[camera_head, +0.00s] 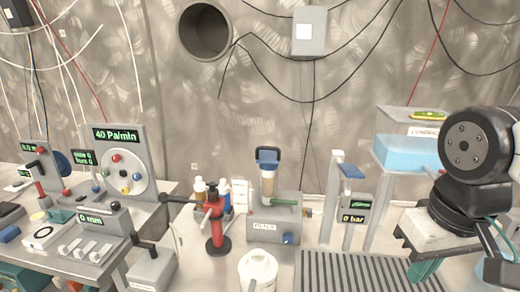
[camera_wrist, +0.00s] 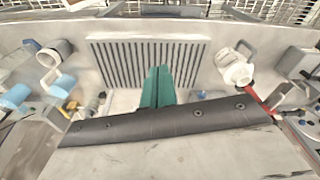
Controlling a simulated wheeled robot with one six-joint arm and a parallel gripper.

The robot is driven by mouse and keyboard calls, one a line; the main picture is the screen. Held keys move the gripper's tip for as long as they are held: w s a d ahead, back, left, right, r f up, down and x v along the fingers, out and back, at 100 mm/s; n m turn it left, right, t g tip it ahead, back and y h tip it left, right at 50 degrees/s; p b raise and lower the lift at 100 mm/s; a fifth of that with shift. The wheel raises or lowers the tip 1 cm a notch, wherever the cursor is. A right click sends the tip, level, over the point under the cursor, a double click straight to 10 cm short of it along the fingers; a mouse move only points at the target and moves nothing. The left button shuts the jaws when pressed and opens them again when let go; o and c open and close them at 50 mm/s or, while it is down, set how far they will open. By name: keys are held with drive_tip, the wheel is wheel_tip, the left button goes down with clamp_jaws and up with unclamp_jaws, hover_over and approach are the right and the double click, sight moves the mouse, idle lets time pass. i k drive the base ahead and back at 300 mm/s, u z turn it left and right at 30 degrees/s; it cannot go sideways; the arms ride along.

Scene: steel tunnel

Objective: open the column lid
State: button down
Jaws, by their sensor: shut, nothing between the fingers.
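A tan, see-through column (camera_head: 268,186) stands on a grey block labelled FILTER, in the middle of the head view. A dark blue lid (camera_head: 267,156) with a loop-like shape is at its top. I cannot tell whether it is fully seated. My gripper's green fingers (camera_head: 424,270) show at the lower right of the head view, well to the right of the column and apart from it. In the wrist view my gripper (camera_wrist: 158,86) is shut and empty, over the bench by a slotted grate. I cannot make out the column clearly in the wrist view.
The slotted grate (camera_head: 362,272) lies at the front of the bench. A white jar (camera_head: 258,270) and a red hand-press (camera_head: 214,225) stand near the column. A gauge post reading 0 bar (camera_head: 353,215) and a blue tank (camera_head: 405,153) stand between column and arm.

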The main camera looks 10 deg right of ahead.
sight(269, 158)
drive_tip(key=k, duration=1.3)
drive_tip(key=u, duration=0.5)
drive_tip(key=i, duration=0.45)
drive_tip(key=u, duration=0.65)
drive_tip(key=i, duration=0.75)
drive_tip(key=z, duration=0.8)
drive_tip(key=i, duration=0.45)
drive_tip(key=z, duration=0.45)
